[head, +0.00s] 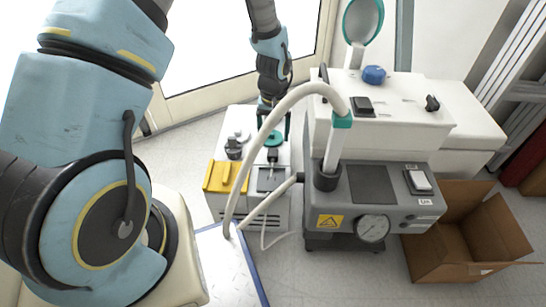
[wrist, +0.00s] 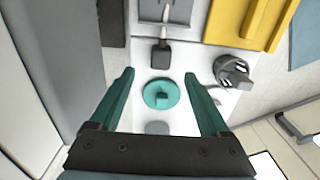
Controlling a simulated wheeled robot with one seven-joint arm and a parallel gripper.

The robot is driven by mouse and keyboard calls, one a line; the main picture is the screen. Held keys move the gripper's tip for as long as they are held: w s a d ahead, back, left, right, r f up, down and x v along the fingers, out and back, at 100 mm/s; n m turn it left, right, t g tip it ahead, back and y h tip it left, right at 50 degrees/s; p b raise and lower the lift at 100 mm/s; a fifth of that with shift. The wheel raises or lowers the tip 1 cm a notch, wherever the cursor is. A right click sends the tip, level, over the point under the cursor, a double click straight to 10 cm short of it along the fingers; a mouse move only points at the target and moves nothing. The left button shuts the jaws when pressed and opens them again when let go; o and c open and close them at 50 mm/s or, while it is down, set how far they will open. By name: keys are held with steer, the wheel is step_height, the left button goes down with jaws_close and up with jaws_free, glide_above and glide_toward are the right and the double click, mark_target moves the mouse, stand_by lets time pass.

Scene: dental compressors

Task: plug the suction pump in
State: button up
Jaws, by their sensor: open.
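The suction pump seems to be the grey machine (head: 380,190) with a gauge, a warning label and a thick pale hose (head: 265,125). A black plug (head: 272,155) on a pale cord lies on the white unit to its left; it also shows in the wrist view (wrist: 160,54), beyond my fingertips. A teal disc with a raised grip (wrist: 161,95) lies between my fingers, below them. A dark round fitting (wrist: 233,72) is to the right in the wrist view. My gripper (head: 275,127) is open and empty above the white unit (wrist: 160,77). I cannot make out a socket.
A yellow block (head: 226,177) sits on the white unit's front left. The hose arches between my gripper and the pump. A white cabinet (head: 400,110) stands behind the pump, and an open cardboard box (head: 465,235) stands at the right.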

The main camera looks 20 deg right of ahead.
mark_target(273, 153)
steer(key=shift+f+b, duration=0.3)
steer(key=shift+f, duration=1.2)
step_height(273, 153, down, 5)
steer(key=shift+w+f+b, duration=0.1)
steer(key=shift+f+b, duration=0.1)
steer(key=shift+b, duration=1.05)
steer(key=shift+r, duration=0.1)
steer(key=shift+a, duration=0.1)
steer(key=shift+c, duration=0.2)
jaws_close()
